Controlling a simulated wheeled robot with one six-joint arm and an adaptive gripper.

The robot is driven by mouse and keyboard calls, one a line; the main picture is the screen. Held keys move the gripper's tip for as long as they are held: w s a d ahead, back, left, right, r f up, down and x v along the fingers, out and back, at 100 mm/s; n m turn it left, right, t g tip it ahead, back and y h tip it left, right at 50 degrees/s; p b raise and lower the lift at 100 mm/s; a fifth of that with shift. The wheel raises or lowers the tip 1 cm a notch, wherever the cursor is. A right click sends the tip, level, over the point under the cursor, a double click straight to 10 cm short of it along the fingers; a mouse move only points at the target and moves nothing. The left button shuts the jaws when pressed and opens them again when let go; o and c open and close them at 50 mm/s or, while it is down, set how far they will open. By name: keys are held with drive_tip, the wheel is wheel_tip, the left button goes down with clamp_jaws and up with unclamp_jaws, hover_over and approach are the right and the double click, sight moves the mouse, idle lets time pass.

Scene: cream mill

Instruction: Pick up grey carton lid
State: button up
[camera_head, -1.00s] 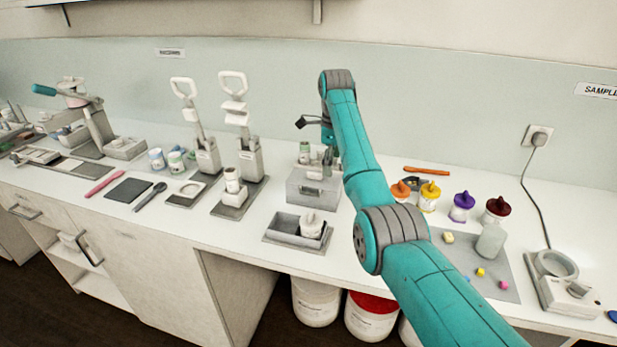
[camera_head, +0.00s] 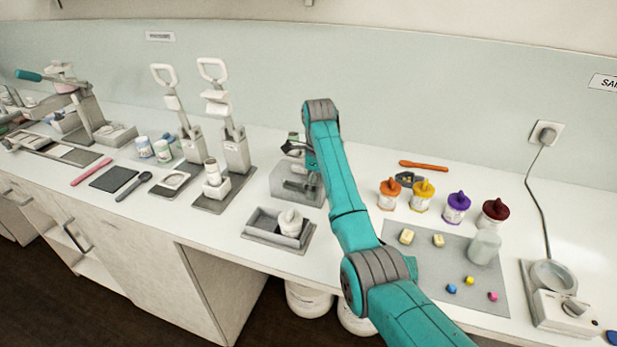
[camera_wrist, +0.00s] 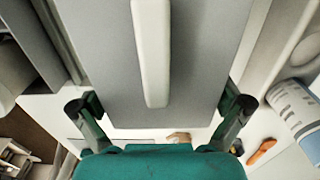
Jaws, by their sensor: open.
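The grey carton (camera_head: 292,190) stands at the back of the counter, left of my arm. What looks like its grey lid (camera_wrist: 205,60), a flat panel with a pale raised bar (camera_wrist: 152,50), fills the middle of the wrist view. My gripper (camera_wrist: 160,108) is open, with one finger on each side of the panel and nothing held. Whether the fingers touch the panel cannot be told. In the head view my gripper (camera_head: 300,160) is at the carton's top, and my arm hides part of both.
A grey tray (camera_head: 262,226) with a white container stands in front of the carton. Two lever devices (camera_head: 232,150) stand to the left. Several colour-topped jars (camera_head: 457,208) and a grey mat (camera_head: 430,270) with small blocks lie to the right.

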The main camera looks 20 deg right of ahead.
drive_tip(key=shift+f, duration=0.25)
drive_tip(key=c, duration=0.8)
drive_tip(key=shift+c, duration=0.2)
